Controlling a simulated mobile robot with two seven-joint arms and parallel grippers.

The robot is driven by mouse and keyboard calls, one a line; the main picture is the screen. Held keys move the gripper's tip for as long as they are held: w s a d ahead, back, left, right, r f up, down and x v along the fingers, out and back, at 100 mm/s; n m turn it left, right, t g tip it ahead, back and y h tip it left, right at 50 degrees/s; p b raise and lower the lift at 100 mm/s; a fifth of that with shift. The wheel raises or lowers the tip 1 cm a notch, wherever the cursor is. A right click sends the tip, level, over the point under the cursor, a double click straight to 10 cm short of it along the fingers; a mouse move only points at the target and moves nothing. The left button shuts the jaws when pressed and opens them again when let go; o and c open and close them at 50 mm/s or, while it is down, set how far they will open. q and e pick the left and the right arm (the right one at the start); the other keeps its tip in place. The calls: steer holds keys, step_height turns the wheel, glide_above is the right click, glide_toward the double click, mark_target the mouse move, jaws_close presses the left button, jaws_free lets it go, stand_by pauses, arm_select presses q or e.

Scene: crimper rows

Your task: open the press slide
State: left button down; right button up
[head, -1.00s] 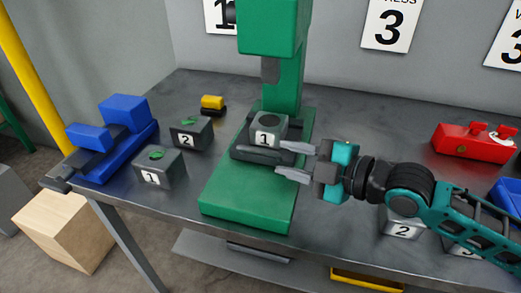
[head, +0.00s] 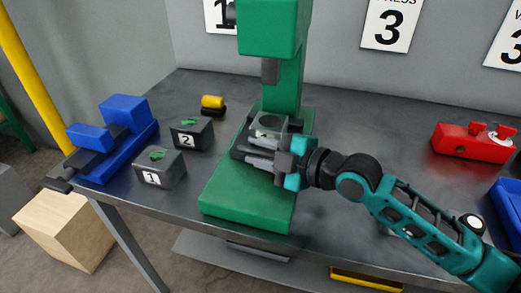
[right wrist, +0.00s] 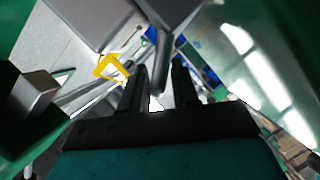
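The green press (head: 285,85) stands at the centre of the bench in the head view. Its dark slide (head: 240,152) sits on the green base and carries a grey block, label now covered (head: 268,125). My right gripper (head: 263,154) reaches in from the right at the slide and block, partly hiding both. In the right wrist view its two dark fingers (right wrist: 160,88) stand apart, with a grey bar (right wrist: 162,62) showing in the gap. Contact with the bar cannot be told. My left gripper is not in view.
Blocks marked 1 (head: 160,170) and 2 (head: 191,134) stand left of the press, near a blue vise (head: 118,140) and a yellow-black piece (head: 213,104). A red fixture (head: 470,142) stands at the right.

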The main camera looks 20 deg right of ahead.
jaws_close()
stand_by(0.5)
